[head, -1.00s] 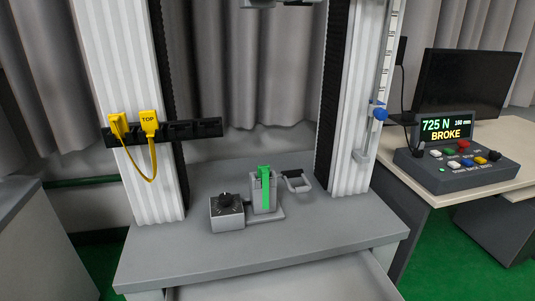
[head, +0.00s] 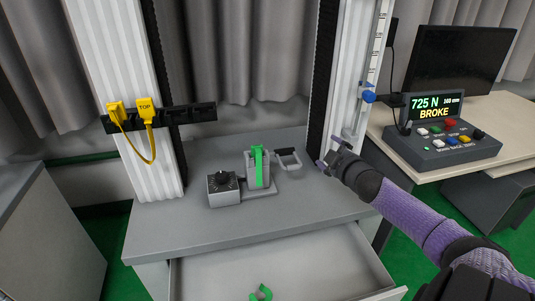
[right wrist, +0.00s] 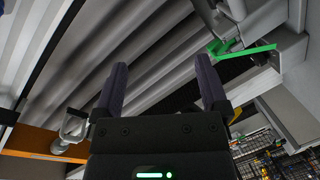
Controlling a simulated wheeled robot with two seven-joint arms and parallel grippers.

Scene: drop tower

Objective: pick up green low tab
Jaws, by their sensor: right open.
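A green upright strip (head: 259,168) stands in a grey clamp block on the tower's base, left of my right gripper. A second green piece, curved (head: 261,293), lies in the open drawer at the bottom edge of the head view. My right gripper (head: 328,165) is to the right of the clamp, apart from it, and holds nothing. Its two dark fingers (right wrist: 162,85) are spread in the right wrist view. A green strip (right wrist: 248,50) shows beyond the right finger there. My left gripper is not in view.
A grey box with a black knob (head: 222,188) stands left of the clamp, and a grey handle (head: 289,160) sits at its right. The drawer (head: 210,275) is open below the base. Yellow plugs (head: 147,112) hang on the left column. A control panel (head: 442,145) reads "BROKE".

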